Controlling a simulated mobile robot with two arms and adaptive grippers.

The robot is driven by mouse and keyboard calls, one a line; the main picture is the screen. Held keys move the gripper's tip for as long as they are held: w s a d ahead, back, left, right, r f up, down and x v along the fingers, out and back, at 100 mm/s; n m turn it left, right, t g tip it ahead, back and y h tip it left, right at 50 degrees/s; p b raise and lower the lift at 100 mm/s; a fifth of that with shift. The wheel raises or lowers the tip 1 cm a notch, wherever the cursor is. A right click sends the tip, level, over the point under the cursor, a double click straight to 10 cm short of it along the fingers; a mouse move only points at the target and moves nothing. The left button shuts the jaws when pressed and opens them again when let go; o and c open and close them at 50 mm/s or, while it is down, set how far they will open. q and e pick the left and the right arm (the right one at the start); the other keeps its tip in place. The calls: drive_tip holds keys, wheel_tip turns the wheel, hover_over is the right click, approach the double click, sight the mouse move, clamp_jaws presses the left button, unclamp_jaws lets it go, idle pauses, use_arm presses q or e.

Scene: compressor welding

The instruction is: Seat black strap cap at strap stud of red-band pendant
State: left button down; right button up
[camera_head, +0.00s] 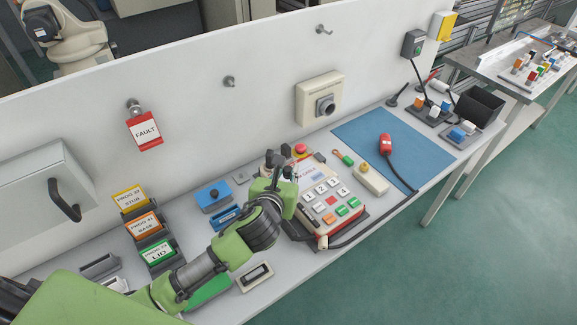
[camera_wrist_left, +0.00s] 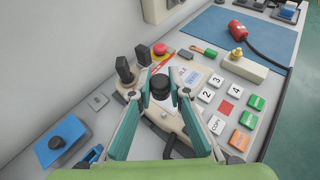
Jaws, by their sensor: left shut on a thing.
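The pendant (camera_head: 313,204) lies on the bench with white, green, orange and red keys, a red edge and a red stop button (camera_head: 300,149). In the left wrist view the pendant (camera_wrist_left: 240,121) fills the middle. My left gripper (camera_head: 280,178) is over its left part. In the left wrist view its fingers (camera_wrist_left: 160,95) are shut on a black round cap (camera_wrist_left: 161,87), held above the panel. I cannot make out the strap stud. My right gripper is not in view.
A blue mat (camera_head: 365,140) holds a red handheld device (camera_head: 386,146) with a black cable. A cream block (camera_head: 371,180) with a yellow knob lies right of the pendant. Blue boxes (camera_head: 213,196) and program card holders stand left. The white back wall rises behind.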

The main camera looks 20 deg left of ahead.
use_arm(q)
drive_tip(key=shift+r+p, duration=0.15)
drive_tip(key=shift+p, duration=0.3)
wheel_tip(320, 180, down, 4)
drive_tip(key=shift+s+f+b, duration=0.15)
drive_tip(key=shift+b, duration=0.9)
drive_tip(key=shift+f+b, duration=0.55)
drive_tip(key=shift+f, duration=0.5)
drive_tip(key=shift+f, duration=0.15)
drive_tip(key=shift+f+b, duration=0.55)
drive_tip(key=shift+f, duration=0.35)
drive_tip(key=shift+p, duration=0.4)
